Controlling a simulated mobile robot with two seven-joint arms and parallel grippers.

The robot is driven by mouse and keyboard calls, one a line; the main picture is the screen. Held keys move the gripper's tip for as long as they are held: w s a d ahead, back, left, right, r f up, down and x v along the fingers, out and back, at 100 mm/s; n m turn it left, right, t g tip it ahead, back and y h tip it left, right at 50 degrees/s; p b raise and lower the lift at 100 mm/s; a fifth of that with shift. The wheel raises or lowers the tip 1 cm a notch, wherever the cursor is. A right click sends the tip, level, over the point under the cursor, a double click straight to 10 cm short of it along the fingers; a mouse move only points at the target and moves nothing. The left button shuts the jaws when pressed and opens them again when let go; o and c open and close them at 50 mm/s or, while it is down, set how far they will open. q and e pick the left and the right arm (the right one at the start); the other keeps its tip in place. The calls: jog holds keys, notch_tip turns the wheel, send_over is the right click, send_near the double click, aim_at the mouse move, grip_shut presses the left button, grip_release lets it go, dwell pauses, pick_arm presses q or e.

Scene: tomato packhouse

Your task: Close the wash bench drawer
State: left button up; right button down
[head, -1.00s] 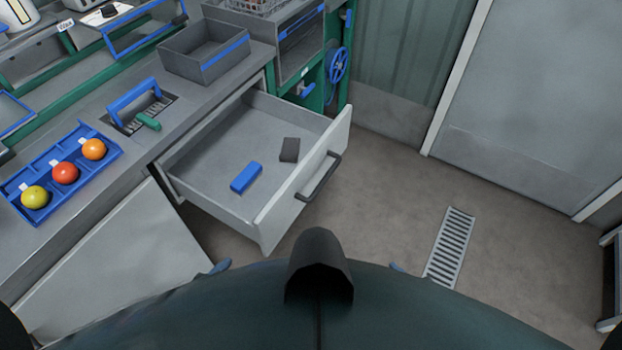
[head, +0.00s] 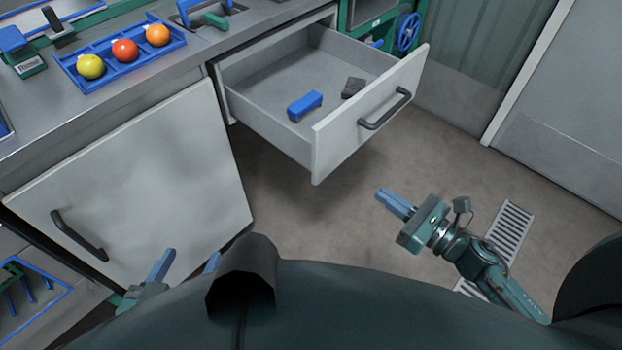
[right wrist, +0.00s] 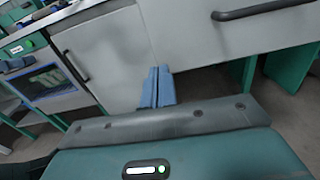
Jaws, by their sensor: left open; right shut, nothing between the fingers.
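The wash bench drawer (head: 368,120) is pulled well out of the bench, its light grey front facing the lower right. Its dark bar handle (head: 385,109) is on that front. Inside lie a blue block (head: 305,105) and a dark grey block (head: 353,87). My right gripper (head: 382,193) is shut and empty, below and in front of the drawer front, apart from it. In the right wrist view its blue fingers (right wrist: 157,87) are together, and the drawer handle (right wrist: 262,10) shows at the top. My left gripper (head: 190,262) is open near the bottom left, partly hidden by my body.
A closed cabinet door (head: 135,185) with a dark handle is left of the drawer. On the bench top, a blue tray (head: 82,83) holds a yellow, a red and an orange tomato. Floor around the drain grate (head: 510,226) is clear.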

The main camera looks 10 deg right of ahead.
send_near(323, 156)
jog(key=p+x, duration=0.1)
jog(key=x, duration=0.5)
jog(key=shift+w+a, duration=0.15)
jog(key=shift+w, duration=0.25)
pick_arm(q)
jog(key=shift+d+f, duration=0.15)
